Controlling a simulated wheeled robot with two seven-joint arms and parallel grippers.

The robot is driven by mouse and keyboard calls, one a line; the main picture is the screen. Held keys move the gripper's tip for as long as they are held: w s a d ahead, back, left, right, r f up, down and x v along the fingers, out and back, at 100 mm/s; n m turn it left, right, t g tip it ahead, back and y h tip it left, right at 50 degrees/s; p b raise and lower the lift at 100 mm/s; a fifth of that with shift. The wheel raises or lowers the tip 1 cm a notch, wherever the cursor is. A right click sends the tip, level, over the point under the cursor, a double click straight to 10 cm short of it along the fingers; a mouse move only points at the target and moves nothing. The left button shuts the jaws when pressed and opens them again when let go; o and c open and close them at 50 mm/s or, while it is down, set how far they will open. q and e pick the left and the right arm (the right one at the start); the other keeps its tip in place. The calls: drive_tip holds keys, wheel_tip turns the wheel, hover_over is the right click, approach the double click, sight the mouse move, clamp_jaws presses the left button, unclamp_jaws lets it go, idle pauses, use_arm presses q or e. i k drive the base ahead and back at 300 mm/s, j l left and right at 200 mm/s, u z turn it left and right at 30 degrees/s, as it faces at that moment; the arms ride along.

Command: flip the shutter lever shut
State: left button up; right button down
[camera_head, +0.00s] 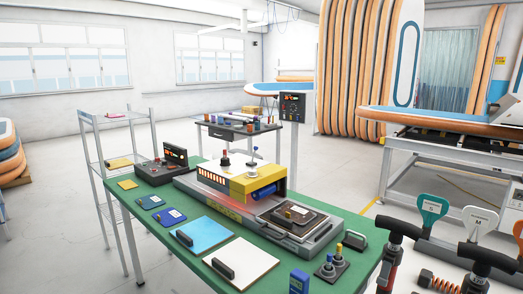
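A grey and yellow bench machine (240,186) stands on a green-topped table (135,197), with a blue cylinder (265,191) in its front opening. Neither of my grippers shows.
A blue panel (205,236) and a white panel (240,265) lie at the table's front. A dark control box (160,171) stands at its back left. Black T-handles (396,230) crowd the lower right. A wire shelf (113,160) stands left.

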sight(256, 148)
drive_tip(key=i+j, duration=0.15)
drive_tip(key=j, duration=0.3)
drive_tip(key=i+j+z, duration=0.1)
drive_tip(key=j, duration=0.35)
drive_tip(key=i+j, duration=0.2)
drive_tip(key=j, duration=0.25)
drive_tip(key=i+j+z, duration=0.15)
drive_tip(key=j, duration=0.8)
drive_tip(key=i+z, duration=0.05)
drive_tip(key=i, duration=0.05)
